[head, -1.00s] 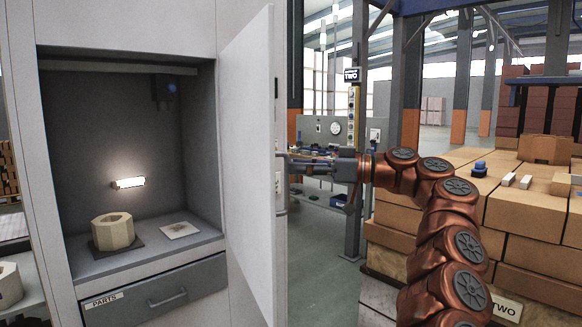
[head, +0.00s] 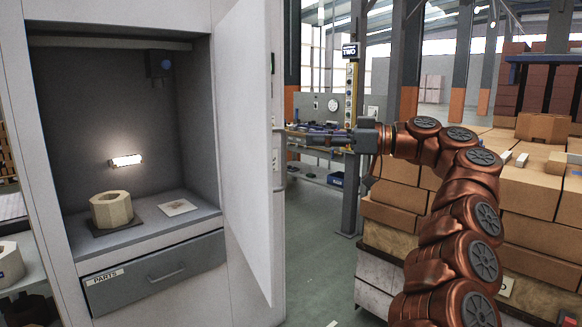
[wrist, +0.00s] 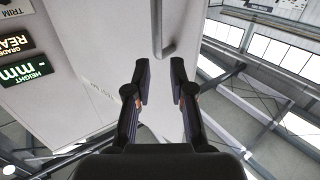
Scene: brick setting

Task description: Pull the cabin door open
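The cabin door (head: 245,150) is a pale panel standing wide open at the right side of the cabin, with the lit interior exposed. In the wrist view the door's outer face (wrist: 90,50) fills the left and middle. Its grey bar handle (wrist: 158,30) lies ahead of my fingertips, roughly in line with the gap between them. My gripper (wrist: 159,72) is open, with nothing between the fingers. In the head view my gripper (head: 310,135) is to the right of the door's free edge; its fingertips are too small there to tell the exact distance.
Inside the cabin (head: 110,120) are an octagonal block (head: 112,210), a flat plate (head: 178,207) and a lamp (head: 126,161). A PARTS drawer (head: 155,275) is shut below. Stacked boxes (head: 530,185) stand at the right. Floor (head: 318,240) shows clear between door and boxes.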

